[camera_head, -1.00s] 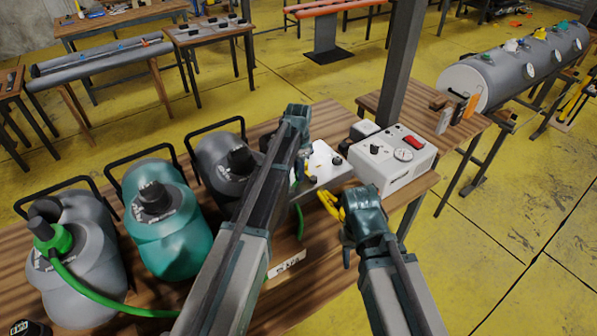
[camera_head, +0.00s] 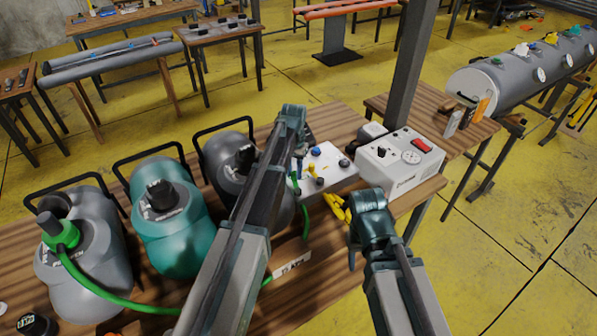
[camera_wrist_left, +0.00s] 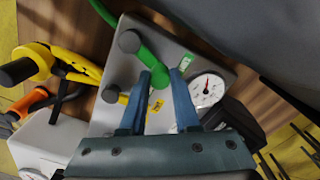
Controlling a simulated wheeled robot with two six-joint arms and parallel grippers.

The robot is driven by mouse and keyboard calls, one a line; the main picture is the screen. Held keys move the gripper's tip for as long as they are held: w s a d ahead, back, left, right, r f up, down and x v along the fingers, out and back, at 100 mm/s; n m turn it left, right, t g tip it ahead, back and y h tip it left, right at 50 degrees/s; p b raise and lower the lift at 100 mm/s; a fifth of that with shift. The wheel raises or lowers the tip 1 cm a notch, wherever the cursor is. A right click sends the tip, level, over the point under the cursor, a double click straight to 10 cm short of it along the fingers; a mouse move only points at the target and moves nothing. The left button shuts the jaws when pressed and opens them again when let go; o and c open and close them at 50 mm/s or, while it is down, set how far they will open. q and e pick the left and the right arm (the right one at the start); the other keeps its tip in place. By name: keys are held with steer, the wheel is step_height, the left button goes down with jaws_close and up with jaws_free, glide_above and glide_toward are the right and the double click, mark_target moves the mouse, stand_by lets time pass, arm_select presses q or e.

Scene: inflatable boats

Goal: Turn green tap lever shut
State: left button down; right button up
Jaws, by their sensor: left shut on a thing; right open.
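The green tap lever (camera_wrist_left: 148,58) shows in the left wrist view on a pale tap panel (camera_wrist_left: 85,150), beside a dark round knob. My left gripper (camera_wrist_left: 165,78) has its two blue fingers on either side of the lever's end, shut on it. In the head view the left gripper (camera_head: 298,165) points down at the left side of the panel (camera_head: 340,178), and its arm hides most of the green lever. My right gripper (camera_head: 352,245) is open and empty in front of the panel, near the yellow hose; its fingers are partly hidden.
A yellow lever (camera_wrist_left: 124,99) and a round gauge (camera_wrist_left: 206,90) sit close to the left fingers. A yellow hose (camera_head: 338,207) lies near the right gripper. A white gauge box (camera_head: 405,170) stands to the right, and a dark grey canister (camera_head: 225,165) to the left.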

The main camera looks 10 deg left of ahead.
arm_select(q)
steer(key=shift+s+a+n, duration=0.3)
steer(key=shift+a+n, duration=0.1)
steer(key=shift+n, duration=0.6)
steer(key=shift+s+a+n, duration=0.25)
steer(key=shift+a+n, duration=0.1)
steer(key=shift+n, duration=0.65)
steer(key=c, duration=0.6)
jaws_free()
steer(key=shift+c, duration=0.2)
steer(key=shift+r, duration=0.1)
step_height(320, 180, up, 14)
steer(key=p, duration=1.3)
steer(key=shift+f+p, duration=0.25)
steer(key=shift+p, duration=0.15)
